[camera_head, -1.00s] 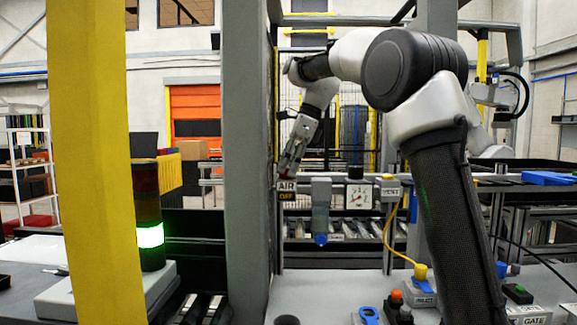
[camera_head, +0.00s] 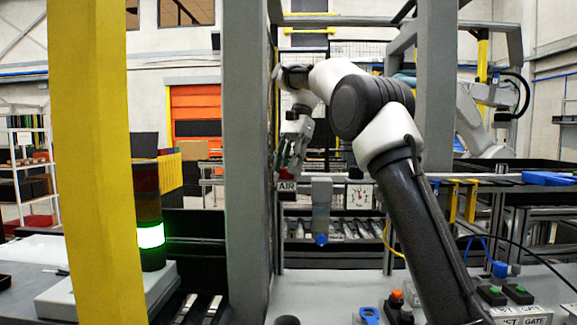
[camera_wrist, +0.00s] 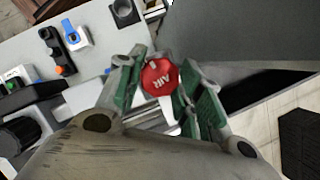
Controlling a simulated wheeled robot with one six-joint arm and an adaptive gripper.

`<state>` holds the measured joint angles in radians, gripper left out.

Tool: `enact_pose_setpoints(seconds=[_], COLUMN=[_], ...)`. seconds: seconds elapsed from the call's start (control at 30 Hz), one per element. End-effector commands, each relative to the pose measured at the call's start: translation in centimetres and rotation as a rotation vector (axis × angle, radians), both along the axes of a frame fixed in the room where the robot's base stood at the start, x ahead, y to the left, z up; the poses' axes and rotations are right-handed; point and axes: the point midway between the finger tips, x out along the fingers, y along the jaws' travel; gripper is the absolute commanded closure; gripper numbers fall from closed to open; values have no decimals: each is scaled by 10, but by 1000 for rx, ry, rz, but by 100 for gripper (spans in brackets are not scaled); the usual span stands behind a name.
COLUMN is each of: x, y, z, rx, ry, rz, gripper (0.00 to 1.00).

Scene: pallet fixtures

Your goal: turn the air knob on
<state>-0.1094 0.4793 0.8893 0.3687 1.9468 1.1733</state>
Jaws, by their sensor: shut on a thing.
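The air knob (camera_wrist: 160,77) is a round red knob marked AIR in white, seen in the wrist view. My gripper (camera_wrist: 164,88) is shut on it, with green-padded fingers on either side. The lettering looks turned in this view. In the head view my gripper (camera_head: 285,166) reaches down just above the AIR sign (camera_head: 287,187), and its fingers hide the knob there. No OFF plate shows under the sign. A round white gauge (camera_head: 360,197) sits right of it.
A grey post (camera_head: 245,160) stands close left of my gripper. A grey filter with a blue end (camera_head: 321,210) hangs from the rail beside the sign. Buttons and a blue-marked switch (camera_head: 370,316) sit on the bench in front. A stack light (camera_head: 150,237) glows green at left.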

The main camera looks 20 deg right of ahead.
Motion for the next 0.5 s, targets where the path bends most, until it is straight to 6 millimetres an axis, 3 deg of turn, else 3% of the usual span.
enact_pose_setpoints(seconds=[0.5], x=[1], y=[0], z=[1], rx=[-1], ry=[-4], rz=[129], gripper=[88])
